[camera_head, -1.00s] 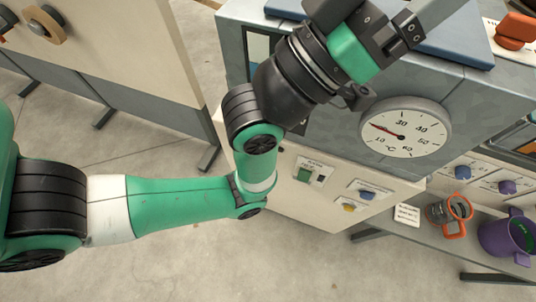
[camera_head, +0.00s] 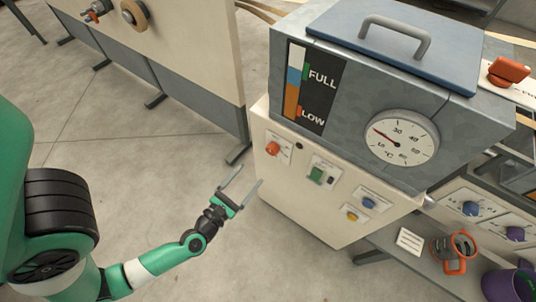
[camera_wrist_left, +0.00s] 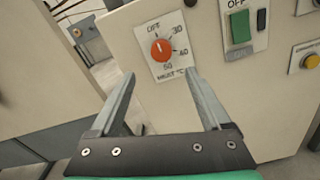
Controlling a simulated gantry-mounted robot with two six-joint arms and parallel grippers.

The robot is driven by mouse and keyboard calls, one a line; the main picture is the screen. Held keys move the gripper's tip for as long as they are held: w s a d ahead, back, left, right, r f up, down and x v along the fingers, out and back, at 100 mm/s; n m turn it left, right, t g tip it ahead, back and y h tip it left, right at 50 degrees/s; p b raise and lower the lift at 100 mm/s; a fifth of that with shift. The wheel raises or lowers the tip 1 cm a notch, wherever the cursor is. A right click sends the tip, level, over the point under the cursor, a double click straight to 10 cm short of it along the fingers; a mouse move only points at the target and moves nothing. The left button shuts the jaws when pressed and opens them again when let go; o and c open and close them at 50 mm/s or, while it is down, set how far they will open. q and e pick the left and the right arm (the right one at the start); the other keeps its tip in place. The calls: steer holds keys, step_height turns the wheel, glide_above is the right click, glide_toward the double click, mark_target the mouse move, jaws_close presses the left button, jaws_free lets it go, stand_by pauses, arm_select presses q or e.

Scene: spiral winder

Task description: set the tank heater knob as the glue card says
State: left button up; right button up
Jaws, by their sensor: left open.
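The orange heater knob (camera_head: 272,148) is on the left of the cream cabinet front, below the grey tank (camera_head: 440,170). The left wrist view shows the knob (camera_wrist_left: 161,49) on a plate marked OFF, 30, 40 and 50. Its pointer seems to face up towards OFF. My left gripper (camera_head: 247,175) is open and empty, just in front of and below the knob. In the wrist view its fingers (camera_wrist_left: 160,74) straddle the space below the knob, apart from it.
The tank has a round dial (camera_head: 402,139) and a FULL/LOW level gauge (camera_head: 306,92). Floor left of the cabinet is clear.

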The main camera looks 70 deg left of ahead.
mark_target(270, 152)
arm_select(q)
steer(key=x, duration=1.1)
steer(key=shift+w, duration=0.25)
jaws_close()
